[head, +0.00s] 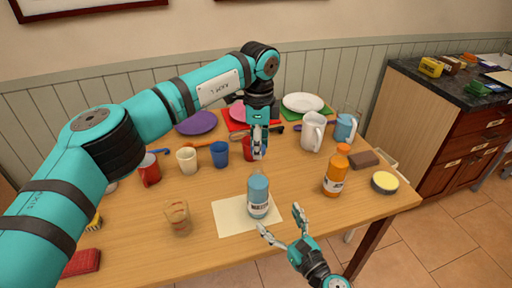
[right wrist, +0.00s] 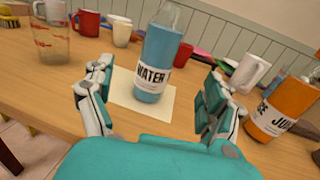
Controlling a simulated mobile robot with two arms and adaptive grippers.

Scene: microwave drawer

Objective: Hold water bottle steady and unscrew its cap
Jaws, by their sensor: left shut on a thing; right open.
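The blue water bottle (head: 258,196) stands upright on a pale sheet (head: 232,217) on the table. In the right wrist view the bottle (right wrist: 157,55) shows its WATER label, and its top is cut off. My left gripper (head: 259,153) points down just above the bottle top. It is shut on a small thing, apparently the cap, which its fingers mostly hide. My right gripper (head: 281,219) is open, its fingertips spread in front and to the right of the bottle. In its wrist view the bottle stands beyond and between the open fingers, apart from them.
An orange juice bottle (head: 337,171) stands right of the water bottle. A glass (head: 177,218) stands to the left. Mugs (head: 187,160), plates and a white pitcher (head: 313,131) line the back. A sponge dish (head: 385,182) sits near the right edge.

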